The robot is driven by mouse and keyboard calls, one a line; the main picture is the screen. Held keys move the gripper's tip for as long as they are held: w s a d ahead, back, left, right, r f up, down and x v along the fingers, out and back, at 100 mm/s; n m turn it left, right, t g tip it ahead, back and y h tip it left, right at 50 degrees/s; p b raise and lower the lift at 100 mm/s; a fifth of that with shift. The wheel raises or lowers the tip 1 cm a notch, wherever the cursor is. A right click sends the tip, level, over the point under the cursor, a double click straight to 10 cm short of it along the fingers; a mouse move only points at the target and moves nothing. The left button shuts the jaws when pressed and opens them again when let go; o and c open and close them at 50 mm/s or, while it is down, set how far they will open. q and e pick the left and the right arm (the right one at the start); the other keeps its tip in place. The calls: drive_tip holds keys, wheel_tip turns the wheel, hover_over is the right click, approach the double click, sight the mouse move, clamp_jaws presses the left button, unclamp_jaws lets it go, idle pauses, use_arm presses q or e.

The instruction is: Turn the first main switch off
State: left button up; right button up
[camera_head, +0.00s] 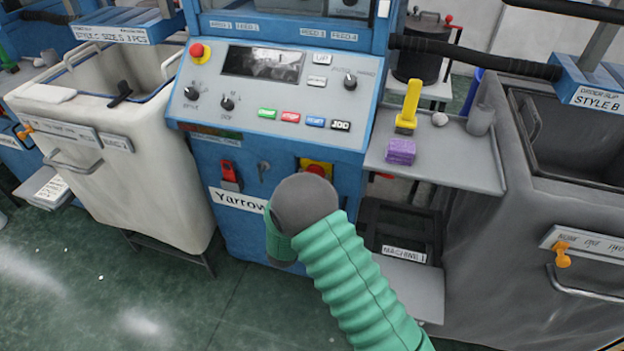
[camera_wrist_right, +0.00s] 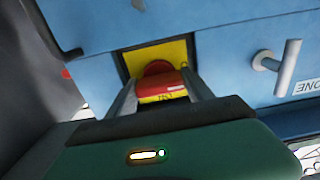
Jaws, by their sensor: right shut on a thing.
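The main switch is a red rotary knob (camera_wrist_right: 160,80) on a yellow plate (camera_wrist_right: 183,50), set low in the blue machine's front panel. In the head view, the top of the yellow plate (camera_head: 305,163) and part of the knob (camera_head: 317,170) show above my right wrist. My right gripper (camera_wrist_right: 163,90) is shut on the red knob, with one grey finger on each side of it. In the head view my arm hides the fingers and the lower part of the switch. My left gripper is not in view.
A grey T-shaped handle (camera_wrist_right: 280,68) sticks out beside the switch. A red lever (camera_head: 230,175) sits further left above the "Yarrow" label (camera_head: 238,199). An emergency button (camera_head: 198,51) is higher up. Bins stand left (camera_head: 140,170) and right (camera_head: 510,230); a side shelf (camera_head: 455,165) holds small items.

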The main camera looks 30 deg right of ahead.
drive_tip(key=shift+a+f, duration=0.1)
drive_tip(key=shift+f, duration=0.15)
drive_tip(key=o, duration=1.1)
drive_tip(key=shift+r, duration=0.1)
drive_tip(key=p+v, duration=0.2)
drive_tip(key=v, duration=1.4)
drive_tip(key=shift+s+a, duration=0.25)
drive_tip(key=shift+s, duration=0.05)
